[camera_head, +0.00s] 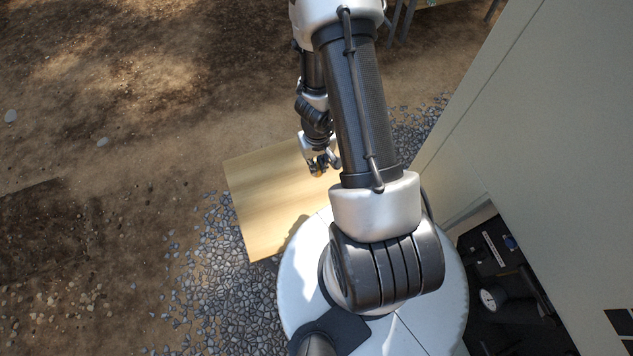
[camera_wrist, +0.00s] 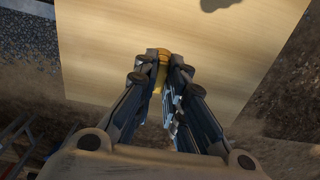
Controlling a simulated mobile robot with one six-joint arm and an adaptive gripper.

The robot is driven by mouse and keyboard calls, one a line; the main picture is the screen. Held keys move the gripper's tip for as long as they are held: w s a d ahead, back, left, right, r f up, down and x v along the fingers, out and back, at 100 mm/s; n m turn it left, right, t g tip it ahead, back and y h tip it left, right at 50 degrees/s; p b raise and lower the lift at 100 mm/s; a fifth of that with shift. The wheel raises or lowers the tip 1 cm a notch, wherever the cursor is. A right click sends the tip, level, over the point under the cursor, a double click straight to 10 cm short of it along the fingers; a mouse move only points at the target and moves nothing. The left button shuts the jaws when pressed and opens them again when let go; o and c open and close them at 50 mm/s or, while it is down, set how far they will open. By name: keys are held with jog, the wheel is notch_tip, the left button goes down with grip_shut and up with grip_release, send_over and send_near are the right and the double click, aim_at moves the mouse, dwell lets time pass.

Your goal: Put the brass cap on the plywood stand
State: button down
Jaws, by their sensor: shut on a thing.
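The plywood stand (camera_head: 262,205) is a pale wooden board over the gravel, left of my arm in the head view. It also fills the upper middle of the wrist view (camera_wrist: 100,55). My gripper (camera_head: 322,170) is over the stand's upper right part in the head view. In the wrist view my gripper (camera_wrist: 161,78) is shut on the brass cap (camera_wrist: 162,58), a small yellow-gold piece between the fingertips. The fingers hide much of the cap. I cannot tell whether the cap touches the board.
A large grey cabinet (camera_head: 560,130) stands at the right, with a dark open bay (camera_head: 510,290) holding a round gauge (camera_head: 489,298) low down. Grey gravel (camera_head: 220,285) and bare brown dirt (camera_head: 120,200) lie to the left. The visible board top is otherwise clear.

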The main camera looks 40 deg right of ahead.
notch_tip(320, 180, down, 14)
jog(key=b, duration=1.2)
jog(key=shift+r, duration=0.4)
jog(key=c, duration=2.1)
grip_release()
jog(key=shift+f, duration=0.2)
jog(key=o, duration=0.4)
jog(key=shift+o, duration=0.2)
jog(key=shift+r, duration=0.1)
